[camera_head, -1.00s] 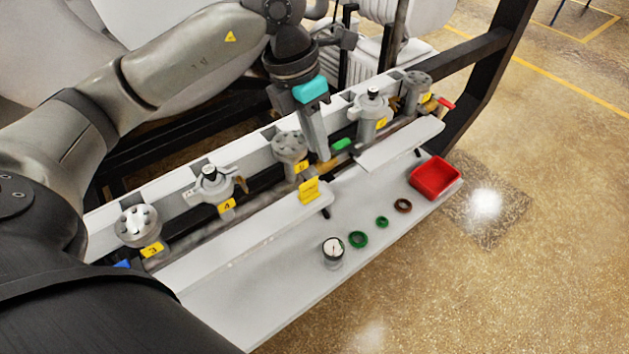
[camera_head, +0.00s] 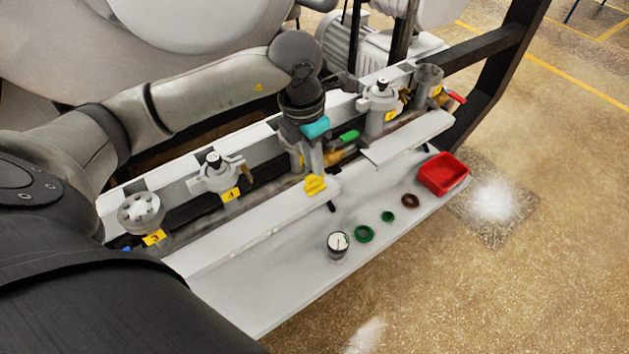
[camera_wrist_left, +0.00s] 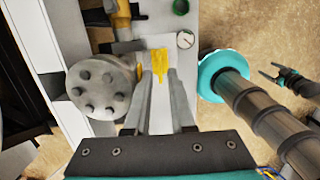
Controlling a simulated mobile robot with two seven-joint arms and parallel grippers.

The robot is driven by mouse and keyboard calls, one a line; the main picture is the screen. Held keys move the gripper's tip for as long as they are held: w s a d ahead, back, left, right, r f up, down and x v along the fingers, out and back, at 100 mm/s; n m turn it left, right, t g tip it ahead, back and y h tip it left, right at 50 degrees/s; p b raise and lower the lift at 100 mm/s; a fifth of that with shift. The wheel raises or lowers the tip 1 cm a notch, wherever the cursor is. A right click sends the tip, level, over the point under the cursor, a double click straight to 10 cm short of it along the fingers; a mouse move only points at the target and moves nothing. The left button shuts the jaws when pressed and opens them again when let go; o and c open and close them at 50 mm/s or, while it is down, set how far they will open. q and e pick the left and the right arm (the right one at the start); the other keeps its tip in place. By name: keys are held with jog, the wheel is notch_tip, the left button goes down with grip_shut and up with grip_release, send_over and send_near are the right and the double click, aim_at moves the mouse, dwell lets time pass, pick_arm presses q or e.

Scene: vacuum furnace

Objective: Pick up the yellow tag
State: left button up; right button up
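In the left wrist view the yellow tag (camera_wrist_left: 153,70) shows beyond and between the fingertips of my left gripper (camera_wrist_left: 160,74). The fingers stand apart with a gap between them; I cannot tell whether they touch the tag. My right gripper (camera_wrist_left: 275,74) shows small at the right of the wrist view, its fingers spread and empty.
Valves with numbered yellow labels line the rail, among them one marked 3 (camera_head: 141,212) and one marked 4 (camera_head: 214,172). The lower shelf holds a gauge (camera_head: 337,244), green rings (camera_head: 364,234), a brown ring (camera_head: 410,200) and a red tray (camera_head: 443,175).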

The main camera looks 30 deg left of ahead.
aim_at(315, 180)
pick_arm(q)
jog(key=f, duration=0.4)
jog(key=shift+w+f, duration=0.25)
grip_shut()
